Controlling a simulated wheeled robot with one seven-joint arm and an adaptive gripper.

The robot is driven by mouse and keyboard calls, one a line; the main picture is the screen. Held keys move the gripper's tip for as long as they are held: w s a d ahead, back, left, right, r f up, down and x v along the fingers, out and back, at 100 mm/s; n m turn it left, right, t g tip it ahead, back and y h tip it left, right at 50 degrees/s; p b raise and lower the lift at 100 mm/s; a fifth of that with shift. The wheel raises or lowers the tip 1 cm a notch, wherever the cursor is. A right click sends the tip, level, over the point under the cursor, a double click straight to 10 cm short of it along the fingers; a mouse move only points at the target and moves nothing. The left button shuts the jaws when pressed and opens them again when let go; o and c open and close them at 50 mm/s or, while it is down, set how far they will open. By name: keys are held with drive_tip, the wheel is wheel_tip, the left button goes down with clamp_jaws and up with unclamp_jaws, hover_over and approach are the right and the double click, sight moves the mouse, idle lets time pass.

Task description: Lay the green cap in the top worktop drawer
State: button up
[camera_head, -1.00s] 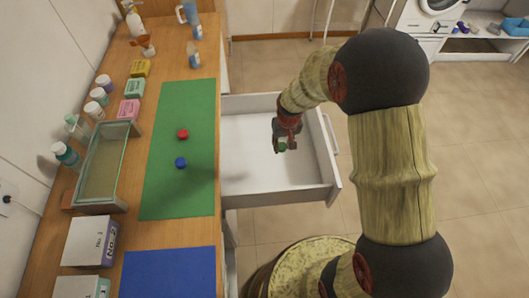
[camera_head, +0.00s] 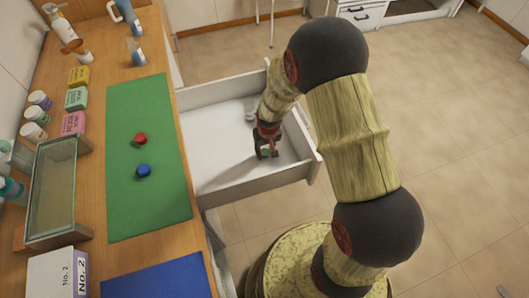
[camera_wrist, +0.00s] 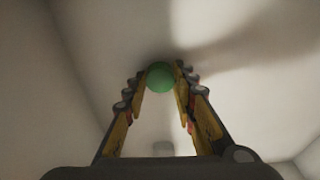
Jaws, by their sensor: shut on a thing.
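The green cap (camera_wrist: 160,77) is held between the fingertips of my gripper (camera_wrist: 160,85) in the wrist view. In the head view my gripper (camera_head: 267,153) is inside the open white top drawer (camera_head: 217,143), in its right part, with a bit of the green cap (camera_head: 265,154) showing. My gripper is shut on the cap. The drawer's white floor lies beyond the cap in the wrist view; whether the cap touches it I cannot tell.
A red cap (camera_head: 140,139) and a blue cap (camera_head: 143,171) sit on the green mat (camera_head: 150,205) on the worktop. A glass-sided tray (camera_head: 79,145) and several boxes and bottles stand left of it.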

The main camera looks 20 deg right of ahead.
drive_tip(key=shift+f, duration=0.3)
drive_tip(key=shift+f, duration=0.15)
drive_tip(key=o, duration=0.6)
drive_tip(key=shift+o, duration=0.7)
wheel_tip(320, 180, up, 12)
drive_tip(key=s+p, duration=0.2)
drive_tip(key=p, duration=0.2)
wheel_tip(320, 180, up, 12)
drive_tip(key=f+t, duration=0.1)
hover_over(266, 159)
drive_tip(key=s, duration=0.2)
drive_tip(key=s+r+t, duration=0.3)
drive_tip(key=s+r, duration=1.5)
drive_tip(key=r, duration=0.1)
drive_tip(key=shift+s+r, duration=0.2)
drive_tip(key=shift+r, duration=0.2)
